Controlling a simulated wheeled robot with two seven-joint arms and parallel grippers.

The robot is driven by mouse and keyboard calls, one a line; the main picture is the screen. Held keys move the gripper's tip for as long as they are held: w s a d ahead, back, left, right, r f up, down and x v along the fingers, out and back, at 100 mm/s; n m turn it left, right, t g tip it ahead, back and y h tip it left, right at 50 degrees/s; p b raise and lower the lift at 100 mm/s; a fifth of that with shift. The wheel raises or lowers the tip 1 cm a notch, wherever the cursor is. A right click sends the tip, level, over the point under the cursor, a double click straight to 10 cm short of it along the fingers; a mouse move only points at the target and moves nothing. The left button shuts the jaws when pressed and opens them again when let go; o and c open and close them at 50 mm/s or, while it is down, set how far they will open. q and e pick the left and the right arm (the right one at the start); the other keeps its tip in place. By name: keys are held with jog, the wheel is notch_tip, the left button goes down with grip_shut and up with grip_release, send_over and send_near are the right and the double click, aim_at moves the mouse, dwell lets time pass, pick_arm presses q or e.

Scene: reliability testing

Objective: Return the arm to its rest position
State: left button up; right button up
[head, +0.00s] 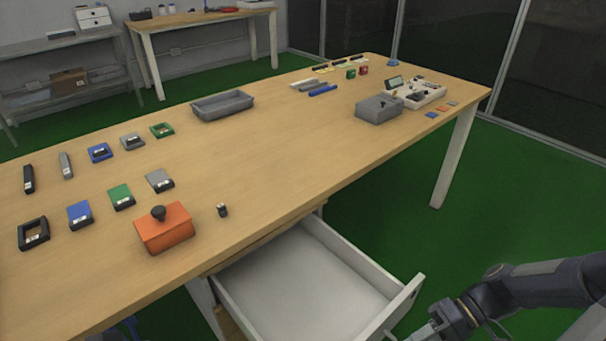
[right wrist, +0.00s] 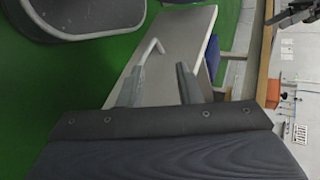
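My right arm comes in from the lower right of the head view, and its gripper (head: 452,322) is beside the front of the open drawer (head: 388,318). In the right wrist view the two fingers of this gripper (right wrist: 158,88) are apart. The drawer's pale bar handle (right wrist: 152,50) shows at the fingertips, against the drawer front (right wrist: 190,38); I see no grip on it. A dark jointed part (right wrist: 298,14) at the top right edge of the right wrist view may be my left gripper; its fingers are not clear. The head view does not show my left gripper.
The drawer is pulled out under the wooden table (head: 270,135) and looks empty. An orange box (head: 165,232) with a black knob, a grey tray (head: 222,105), a grey box (head: 378,110) and several small parts are on the table. Green floor (head: 510,205) lies open to the right.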

jog(key=s+a+r+m+t+h+p, duration=0.1)
jog(key=s+a+r+t+h+p, duration=0.1)
jog(key=r+p, duration=0.9)
jog(key=s+a+r+m+t+h+p, duration=0.2)
jog(key=r+t+h+p, duration=0.3)
jog(key=r+p, duration=0.7)
notch_tip(320, 180, up, 14)
jog(key=shift+s+a+f+t+h, duration=0.15)
jog(key=shift+a+t+h, duration=0.15)
jog(key=shift+t, duration=0.4)
